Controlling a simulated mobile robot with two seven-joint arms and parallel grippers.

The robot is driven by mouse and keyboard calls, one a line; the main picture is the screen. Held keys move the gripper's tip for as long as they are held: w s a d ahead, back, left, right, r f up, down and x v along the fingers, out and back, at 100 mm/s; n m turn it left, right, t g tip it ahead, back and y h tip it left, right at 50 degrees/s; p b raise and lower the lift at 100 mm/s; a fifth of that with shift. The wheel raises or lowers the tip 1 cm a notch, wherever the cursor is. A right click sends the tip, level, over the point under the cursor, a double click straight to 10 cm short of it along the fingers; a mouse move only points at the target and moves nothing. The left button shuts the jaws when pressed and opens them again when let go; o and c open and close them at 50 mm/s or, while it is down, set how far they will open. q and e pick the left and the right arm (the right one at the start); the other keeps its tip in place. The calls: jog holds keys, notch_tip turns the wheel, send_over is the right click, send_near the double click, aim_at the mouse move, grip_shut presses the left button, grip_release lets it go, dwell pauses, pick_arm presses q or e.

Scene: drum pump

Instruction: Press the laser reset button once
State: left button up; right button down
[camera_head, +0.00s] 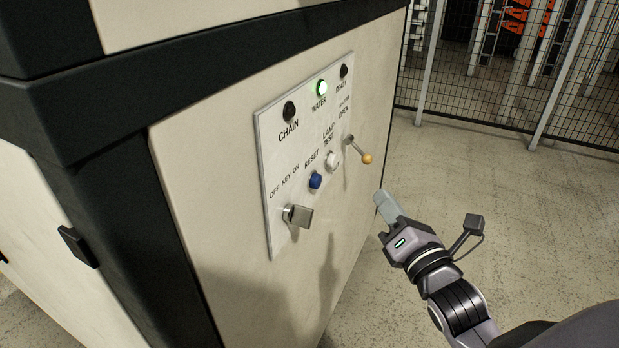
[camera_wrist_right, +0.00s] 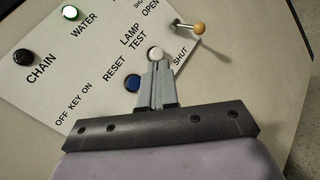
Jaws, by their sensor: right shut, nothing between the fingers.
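The blue button labelled RESET (camera_head: 315,180) is on the control panel (camera_head: 283,165) on the side of the beige cabinet. It also shows in the right wrist view (camera_wrist_right: 133,83), just left of my right fingertips. My right gripper (camera_head: 380,196) is shut and empty. In the head view it is to the right of the panel, apart from it. In the right wrist view its fingertips (camera_wrist_right: 156,63) overlap the lower part of the white lamp test button (camera_wrist_right: 155,53); I cannot tell the gap to the panel. My left gripper is not in view.
A key switch (camera_head: 298,215) sticks out below the blue button. A shutter lever with a yellow knob (camera_head: 367,158) sticks out at the panel's right. The WATER lamp (camera_head: 321,87) glows green; the CHAIN lamp (camera_head: 289,110) is dark. The floor right of the cabinet is clear up to a mesh fence (camera_head: 500,110).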

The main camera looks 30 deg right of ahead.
aim_at(315, 181)
dwell(0.3)
jog(key=w+a+b, duration=0.1)
jog(key=w+a, duration=0.4)
jog(key=w, duration=0.1)
jog(key=shift+w+a, duration=0.25)
jog(key=shift+w, duration=0.15)
jog(key=shift+w+a, duration=0.1)
dwell(1.9)
jog(key=shift+w+a, duration=0.2)
jog(key=shift+w, duration=0.05)
jog(key=shift+w+a, duration=0.25)
jog(key=shift+w, duration=0.1)
dwell(0.8)
jog(key=shift+s+d+p, duration=0.1)
jog(key=shift+s+p, duration=0.05)
jog(key=shift+p, duration=0.2)
jog(key=shift+s+d+p, duration=0.3)
jog(key=shift+s+d, duration=0.15)
jog(key=shift+s, duration=0.1)
